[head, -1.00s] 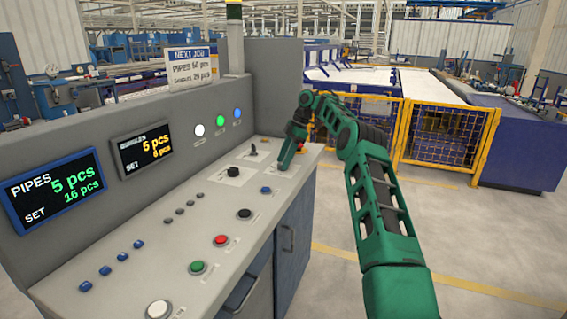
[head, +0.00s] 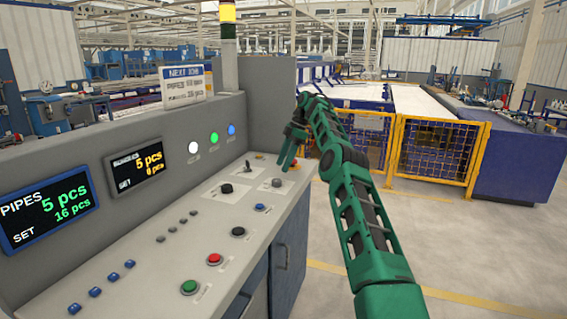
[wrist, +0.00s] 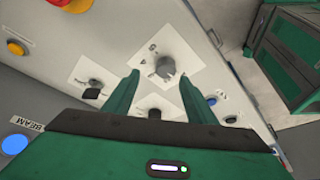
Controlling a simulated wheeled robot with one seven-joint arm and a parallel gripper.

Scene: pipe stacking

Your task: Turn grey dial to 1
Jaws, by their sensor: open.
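The grey dial (head: 277,183) sits on a pale square plate near the far end of the sloping console top. It also shows in the wrist view (wrist: 165,66), with small marks beside it that are too blurred to read surely. My gripper (head: 286,166) is above the console just beyond the dial in the head view. In the wrist view my gripper (wrist: 158,78) is open, its two green fingers apart with the dial showing just past and between their tips. Nothing is held, and I see no contact with the dial.
A black dial (head: 227,188) and a black lever (head: 248,165) are close by on their own plates. A red emergency button (wrist: 72,4) lies beyond the grey dial. A blue button (head: 259,207) is nearer the front edge. The console's back wall (head: 190,130) carries lamps and displays.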

